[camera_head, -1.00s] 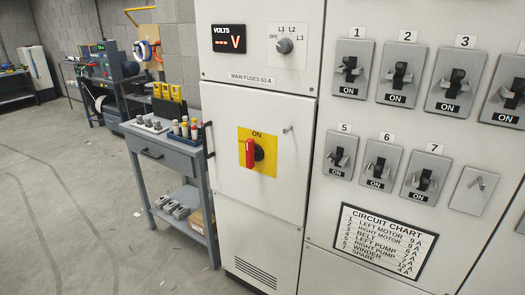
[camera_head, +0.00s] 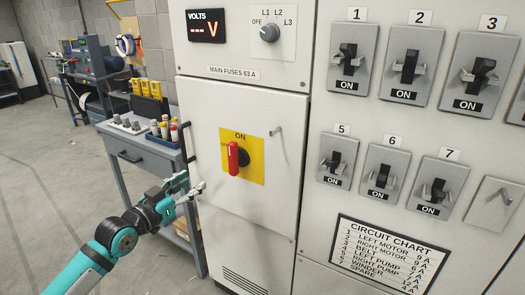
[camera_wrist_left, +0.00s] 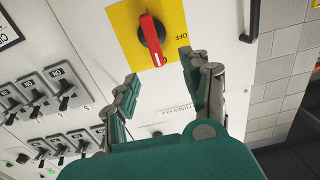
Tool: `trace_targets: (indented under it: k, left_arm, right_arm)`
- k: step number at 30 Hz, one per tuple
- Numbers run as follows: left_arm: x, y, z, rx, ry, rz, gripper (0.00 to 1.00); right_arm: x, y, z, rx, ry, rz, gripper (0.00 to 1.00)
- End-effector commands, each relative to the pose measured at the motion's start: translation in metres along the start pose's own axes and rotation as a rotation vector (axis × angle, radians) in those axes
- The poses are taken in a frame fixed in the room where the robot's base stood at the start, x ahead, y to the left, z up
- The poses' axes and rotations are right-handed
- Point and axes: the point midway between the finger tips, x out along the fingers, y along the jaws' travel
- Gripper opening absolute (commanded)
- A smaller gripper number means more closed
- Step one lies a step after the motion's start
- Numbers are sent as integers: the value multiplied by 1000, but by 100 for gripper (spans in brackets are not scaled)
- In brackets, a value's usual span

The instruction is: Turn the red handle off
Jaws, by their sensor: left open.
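The red handle (camera_head: 234,157) sits on a yellow plate (camera_head: 256,143) on the white cabinet door, upright with "ON" printed above it. In the left wrist view the red handle (camera_wrist_left: 151,38) shows just ahead of the gripper, with "OFF" printed on the plate's right side. My left gripper (camera_head: 196,184) is to the left of and below the handle in the head view, in front of the cabinet's left edge. Its two fingers (camera_wrist_left: 157,66) are spread apart with nothing between them. It does not touch the handle. My right gripper is in neither view.
A door handle (camera_head: 187,138) stands out at the cabinet's left edge, near my left gripper. A grey workbench (camera_head: 150,158) with bottles stands to the left. Several numbered switches, such as switch 1 (camera_head: 348,58), and a circuit chart (camera_head: 384,255) fill the right panel.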

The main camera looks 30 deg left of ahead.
Motion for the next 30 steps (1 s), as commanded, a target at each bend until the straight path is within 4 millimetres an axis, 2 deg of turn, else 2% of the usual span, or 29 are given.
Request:
trace_targets:
  k: [3,8,30]
  left_arm:
    - [1,7,-15,6,22,20,48]
    - [14,7,-17,3,25,19,48]
    - [144,10,-19,4,23,19,48]
  right_arm:
    - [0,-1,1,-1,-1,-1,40]
    - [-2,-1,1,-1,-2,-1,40]
    - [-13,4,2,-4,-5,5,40]
